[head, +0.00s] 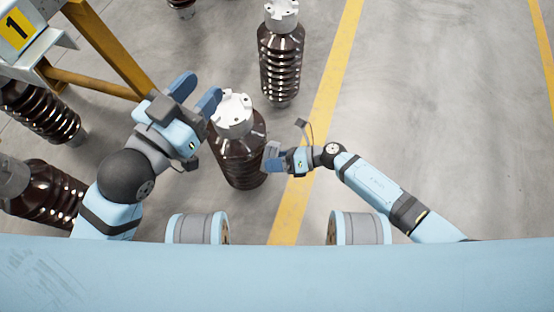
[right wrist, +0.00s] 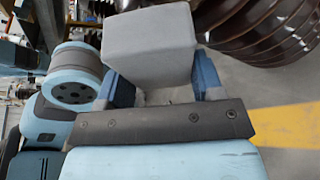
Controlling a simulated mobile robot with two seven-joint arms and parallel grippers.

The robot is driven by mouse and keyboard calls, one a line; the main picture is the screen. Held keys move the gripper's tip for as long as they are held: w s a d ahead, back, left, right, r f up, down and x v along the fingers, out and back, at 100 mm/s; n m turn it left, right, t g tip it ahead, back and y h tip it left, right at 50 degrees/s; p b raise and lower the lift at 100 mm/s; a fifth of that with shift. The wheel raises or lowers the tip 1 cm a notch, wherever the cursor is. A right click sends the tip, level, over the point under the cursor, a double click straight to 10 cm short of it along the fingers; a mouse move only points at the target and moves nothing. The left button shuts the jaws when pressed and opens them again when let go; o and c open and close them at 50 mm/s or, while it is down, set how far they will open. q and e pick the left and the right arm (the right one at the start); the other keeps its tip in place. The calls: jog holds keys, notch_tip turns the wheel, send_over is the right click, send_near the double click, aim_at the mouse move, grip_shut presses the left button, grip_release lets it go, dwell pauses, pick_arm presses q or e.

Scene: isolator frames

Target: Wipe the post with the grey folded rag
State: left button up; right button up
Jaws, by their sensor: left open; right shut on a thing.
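The post (head: 238,155) is a dark brown ribbed column with a pale metal cap, standing upright on the floor between my grippers. My left gripper (head: 196,93) is open and empty, at the upper left of the cap. My right gripper (head: 274,158) is low at the post's right side. In the right wrist view it is shut on the grey folded rag (right wrist: 150,45), a blocky grey pad between the blue fingers. Brown ribs (right wrist: 265,30) show just beyond the rag there. I cannot tell whether the rag touches them.
A similar post (head: 281,65) stands behind. More ribbed posts lie or lean at the left (head: 45,110), near a yellow-legged frame (head: 105,45) with a number 1 sign. A yellow floor line (head: 325,95) runs past the post. The floor at the right is clear.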

jog(key=shift+w+a, duration=0.2)
jog(key=shift+a, duration=0.45)
